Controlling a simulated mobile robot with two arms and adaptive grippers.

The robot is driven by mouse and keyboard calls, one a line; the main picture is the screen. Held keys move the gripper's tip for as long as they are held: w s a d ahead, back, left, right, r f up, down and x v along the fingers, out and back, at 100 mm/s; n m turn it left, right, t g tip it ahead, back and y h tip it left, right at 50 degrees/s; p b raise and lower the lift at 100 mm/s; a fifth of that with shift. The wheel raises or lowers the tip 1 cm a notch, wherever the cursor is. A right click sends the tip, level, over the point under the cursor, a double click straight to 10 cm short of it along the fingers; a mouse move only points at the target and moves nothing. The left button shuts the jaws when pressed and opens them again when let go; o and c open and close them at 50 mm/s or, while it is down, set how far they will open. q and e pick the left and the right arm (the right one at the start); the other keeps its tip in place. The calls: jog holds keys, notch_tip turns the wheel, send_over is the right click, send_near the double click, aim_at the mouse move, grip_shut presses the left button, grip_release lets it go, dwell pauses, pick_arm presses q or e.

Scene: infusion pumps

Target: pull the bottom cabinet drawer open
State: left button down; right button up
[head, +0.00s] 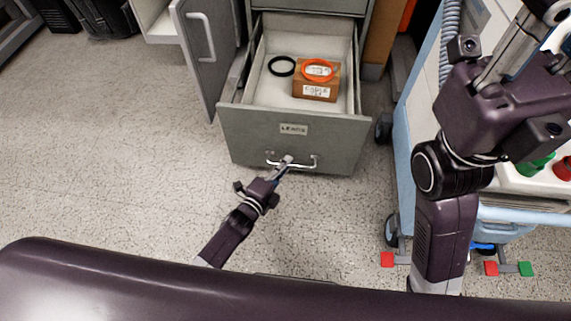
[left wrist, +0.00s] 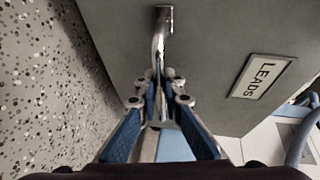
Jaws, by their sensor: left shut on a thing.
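The bottom cabinet drawer (head: 240,125) stands well open in the head view, with a label reading LEADS on its grey front. Its front also fills much of the left wrist view (left wrist: 215,50). A silver bar handle (head: 309,164) crosses the lower front. My left gripper (head: 287,160) is shut on this handle near its middle; the left wrist view shows the fingers (left wrist: 160,90) closed around the bar (left wrist: 160,42). My right arm is raised at the right of the head view, and its gripper's fingertips are out of the picture.
Inside the drawer are a black ring (head: 282,66), a cardboard box (head: 316,90) and an orange ring (head: 318,69). An open cabinet door (head: 200,60) stands left of the drawer. A blue and white cart (head: 402,150) stands at right.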

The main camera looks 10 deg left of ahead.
pick_arm(q)
jog(key=shift+f, duration=0.1)
jog(key=c, duration=2)
grip_release()
jog(key=shift+c, duration=0.2)
jog(key=shift+r, duration=0.2)
